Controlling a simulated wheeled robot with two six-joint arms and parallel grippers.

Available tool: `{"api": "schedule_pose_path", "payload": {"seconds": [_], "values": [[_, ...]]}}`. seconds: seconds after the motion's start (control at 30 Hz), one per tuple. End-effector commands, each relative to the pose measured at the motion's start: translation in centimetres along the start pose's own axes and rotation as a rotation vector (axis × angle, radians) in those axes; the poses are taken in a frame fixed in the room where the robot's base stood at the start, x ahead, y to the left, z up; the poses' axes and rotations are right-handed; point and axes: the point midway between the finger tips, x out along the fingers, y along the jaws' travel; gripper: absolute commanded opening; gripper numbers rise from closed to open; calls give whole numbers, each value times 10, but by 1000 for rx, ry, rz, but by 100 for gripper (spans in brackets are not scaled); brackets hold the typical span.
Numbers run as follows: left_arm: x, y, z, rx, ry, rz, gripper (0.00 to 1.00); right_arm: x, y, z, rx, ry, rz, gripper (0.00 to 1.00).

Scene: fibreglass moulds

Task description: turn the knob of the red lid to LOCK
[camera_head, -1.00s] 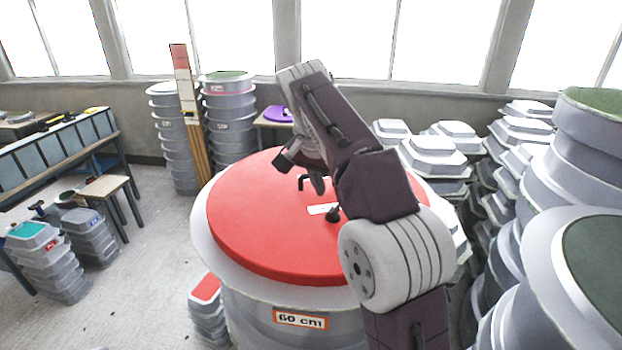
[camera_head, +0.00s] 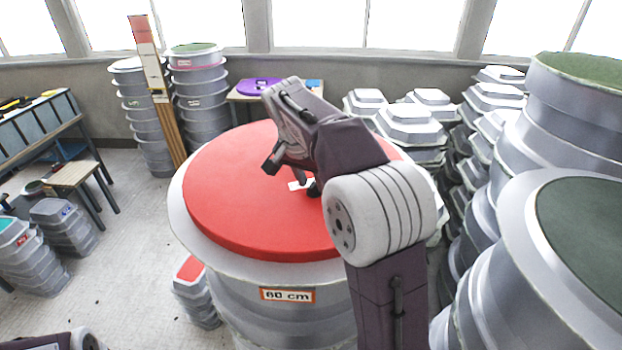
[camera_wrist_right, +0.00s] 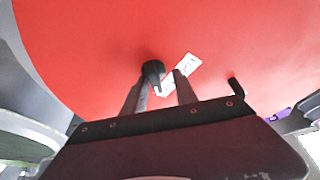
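The red lid (camera_head: 225,195) lies on a large round grey mould. Its black knob (camera_head: 315,189) shows beside a white label (camera_head: 298,185), partly behind my right arm. In the right wrist view, the knob (camera_wrist_right: 153,72) stands near the fingertips of my right gripper (camera_wrist_right: 159,78), closer to the left finger. The two fingers are apart and nothing is held. The label (camera_wrist_right: 181,74) lies just right of the knob; its lettering is too blurred to read. Where the knob points relative to it is hard to tell. My left gripper is out of view.
Tall stacks of grey moulds (camera_head: 570,130) crowd the right side.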

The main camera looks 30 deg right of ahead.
Motion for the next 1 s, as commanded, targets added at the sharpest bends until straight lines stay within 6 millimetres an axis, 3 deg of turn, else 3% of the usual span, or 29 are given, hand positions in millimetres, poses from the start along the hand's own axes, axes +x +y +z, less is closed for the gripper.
{"api": "schedule_pose_path", "payload": {"seconds": [0.13, 0.23, 0.27, 0.67, 1.0], "values": [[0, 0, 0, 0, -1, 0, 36, 0, 0, 0, 0, 0, 0, 32], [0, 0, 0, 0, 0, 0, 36, 0, 0, 0, 0, 0, 0, 4], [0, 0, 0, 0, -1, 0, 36, 0, 0, 0, 0, 0, 0, 0], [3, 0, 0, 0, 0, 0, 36, 1, 0, 1, -37, -1, -18, 0], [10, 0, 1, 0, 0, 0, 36, 2, 2, 1, -259, -2, -109, 0]]}}
